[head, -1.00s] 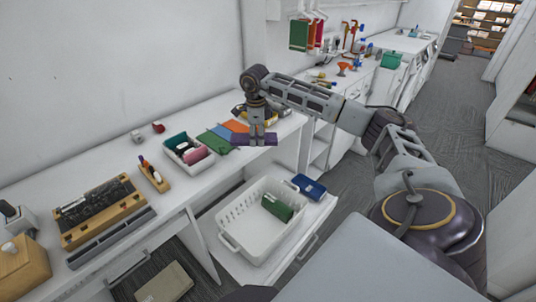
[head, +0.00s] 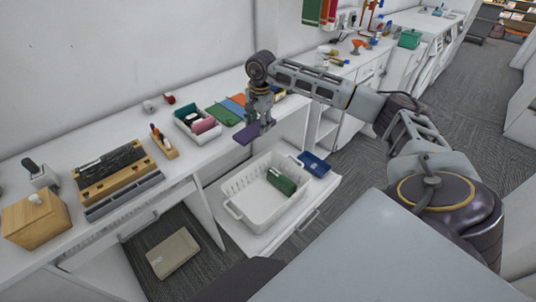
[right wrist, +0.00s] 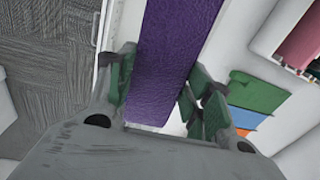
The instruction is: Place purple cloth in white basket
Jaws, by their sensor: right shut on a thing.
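My right gripper (head: 264,121) is shut on the folded purple cloth (head: 249,133) near the front edge of the counter, to the upper left of the white basket. In the right wrist view the purple cloth (right wrist: 175,55) runs between the fingers of the right gripper (right wrist: 160,95). The white basket (head: 238,207) stands on a pulled-out white surface below the counter. A rolled dark green cloth (head: 281,181) lies inside it. My left gripper is not in view.
A blue folded item (head: 314,164) lies right of the basket. Green (head: 224,115) and orange (head: 238,99) cloths lie on the counter (head: 60,162) behind the gripper. A white bin (head: 190,132) with rolled cloths stands left of them. A tan box (head: 172,253) is on the floor.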

